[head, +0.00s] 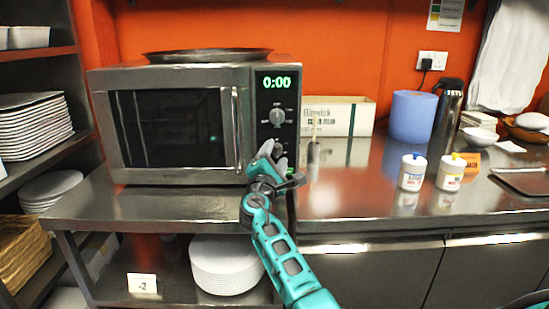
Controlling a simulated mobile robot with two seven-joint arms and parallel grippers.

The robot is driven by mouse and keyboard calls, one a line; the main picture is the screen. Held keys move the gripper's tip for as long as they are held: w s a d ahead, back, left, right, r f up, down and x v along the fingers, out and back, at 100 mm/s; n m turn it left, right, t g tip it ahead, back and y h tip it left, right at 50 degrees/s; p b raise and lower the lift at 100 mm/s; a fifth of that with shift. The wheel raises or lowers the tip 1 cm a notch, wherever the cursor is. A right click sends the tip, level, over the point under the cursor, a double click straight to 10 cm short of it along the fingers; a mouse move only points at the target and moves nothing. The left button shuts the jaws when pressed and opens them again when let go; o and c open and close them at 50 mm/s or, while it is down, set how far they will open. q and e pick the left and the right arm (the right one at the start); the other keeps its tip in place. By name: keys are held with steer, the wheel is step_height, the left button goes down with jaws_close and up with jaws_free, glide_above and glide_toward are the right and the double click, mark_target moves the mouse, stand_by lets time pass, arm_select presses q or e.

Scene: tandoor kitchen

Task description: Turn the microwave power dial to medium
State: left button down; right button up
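The steel microwave (165,75) stands at the left end of the steel counter with its door shut. Its black control panel at the right shows a green 0:00 display (277,83). Below the display is a grey round dial (277,117) with small markings around it, too small to read. My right gripper (272,150) is in front of the lower panel, just below this dial and apart from it in the picture. It hides the panel's lower part. Its finger opening is too small and blended to judge. My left gripper is not in view.
A round tray (207,55) lies on the microwave. A cardboard box (345,117), blue roll (412,116), steel flask (447,112) and two white tubs (412,172) stand on the counter to the right. Bare counter (345,190) lies right of my arm. Shelves with plates flank the left.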

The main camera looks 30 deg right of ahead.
steer(key=c, duration=1)
